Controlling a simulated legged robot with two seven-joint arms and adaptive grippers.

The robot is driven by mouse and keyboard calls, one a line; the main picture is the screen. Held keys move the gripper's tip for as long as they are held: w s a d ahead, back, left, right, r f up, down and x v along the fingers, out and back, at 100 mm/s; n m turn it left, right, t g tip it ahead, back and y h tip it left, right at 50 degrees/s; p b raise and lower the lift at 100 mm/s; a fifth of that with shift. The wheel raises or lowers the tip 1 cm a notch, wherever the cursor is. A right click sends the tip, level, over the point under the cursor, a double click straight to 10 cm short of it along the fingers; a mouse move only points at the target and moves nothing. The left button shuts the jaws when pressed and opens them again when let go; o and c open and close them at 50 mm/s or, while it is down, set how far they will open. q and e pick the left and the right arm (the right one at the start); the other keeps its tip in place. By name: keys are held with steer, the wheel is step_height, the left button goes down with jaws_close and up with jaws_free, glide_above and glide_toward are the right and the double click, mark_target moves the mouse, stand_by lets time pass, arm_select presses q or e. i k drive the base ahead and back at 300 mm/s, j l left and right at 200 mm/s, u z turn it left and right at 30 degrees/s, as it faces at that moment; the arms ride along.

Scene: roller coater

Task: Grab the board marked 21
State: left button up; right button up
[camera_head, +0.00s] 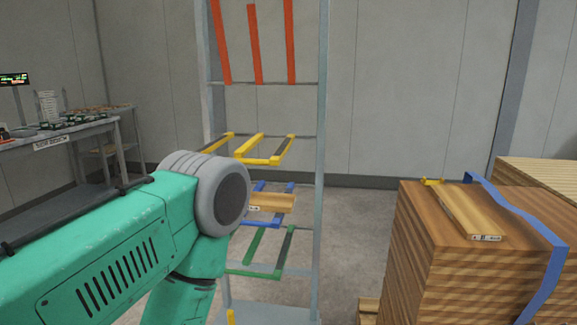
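A light wooden board (470,216) lies flat on top of the wood stack at the right, with a small label on its near end. Its label is too small to read with certainty. Another wooden board (272,203) rests on the blue bracket of the rack, also with a small label on its left end, too small to read. My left arm reaches in from the left and partly covers the rack's lower left. Its gripper is out of view, and so is my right gripper.
The tall metal rack (322,130) has red, yellow, blue and green brackets. The strapped wood stack (450,275) carries a blue strap (530,229). A bench (60,140) with small items stands at the far left. Floor (355,225) shows between rack and stack.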

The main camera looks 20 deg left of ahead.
mark_target(471, 222)
steer(key=u, duration=1.1)
steer(key=z, duration=1.45)
steer(key=i+l, duration=0.2)
steer(key=l, duration=0.2)
steer(key=i+l+u, duration=0.15)
steer(key=l, duration=0.2)
steer(key=i+l, duration=0.25)
steer(key=l, duration=0.15)
